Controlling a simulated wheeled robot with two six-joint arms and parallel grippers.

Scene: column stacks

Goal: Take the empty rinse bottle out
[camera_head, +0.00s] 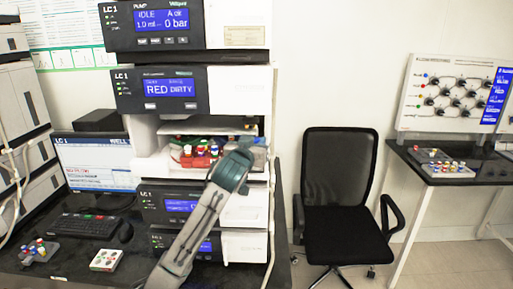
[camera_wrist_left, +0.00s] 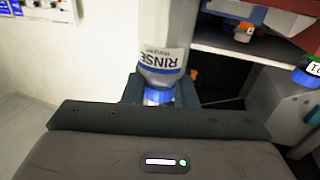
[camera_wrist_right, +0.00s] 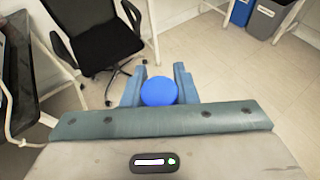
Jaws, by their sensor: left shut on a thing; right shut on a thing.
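The rinse bottle (camera_wrist_left: 163,28) has a clear body, a RINSE label and a blue cap. In the left wrist view my left gripper (camera_wrist_left: 159,92) is shut on it near the cap. In the head view my left gripper (camera_head: 254,150) is at the right side of the open bay in the instrument stack; I cannot make out the bottle there. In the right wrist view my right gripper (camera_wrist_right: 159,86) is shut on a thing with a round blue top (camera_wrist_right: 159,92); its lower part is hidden. The right gripper does not show in the head view.
The open bay holds several coloured-cap bottles (camera_head: 195,155). A black chair (camera_head: 338,190) stands right of the stack. A side table (camera_head: 450,165) with a vial rack (camera_head: 441,164) is at far right. A keyboard (camera_head: 90,226) and small racks lie at the left. Bins (camera_wrist_right: 268,18) stand on the floor.

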